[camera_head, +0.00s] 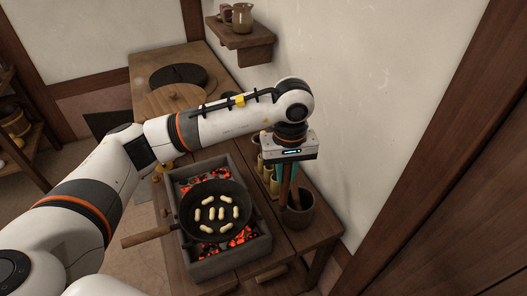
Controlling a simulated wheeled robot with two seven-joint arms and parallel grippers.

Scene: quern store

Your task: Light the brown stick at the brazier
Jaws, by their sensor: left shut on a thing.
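The brazier (197,268) is a grey rectangular box with glowing red coals, on the wooden bench in the camera_head view. A dark round pan (230,188) sits over its coals, with several pale pieces in it and a wooden handle pointing left. My left gripper (286,182) points down to the right of the brazier. It is shut on the brown stick (286,188), which hangs upright between its fingers. The stick's lower end is at a brown round pot (303,214); I cannot tell whether it is inside. My right gripper is not in view.
Several tan upright pieces (262,170) stand behind the gripper, beside the brazier. A wall shelf (241,38) with jugs is above. A round wooden lid (172,99) and a dark disc (178,76) lie further back on the bench. The wall is close on the right.

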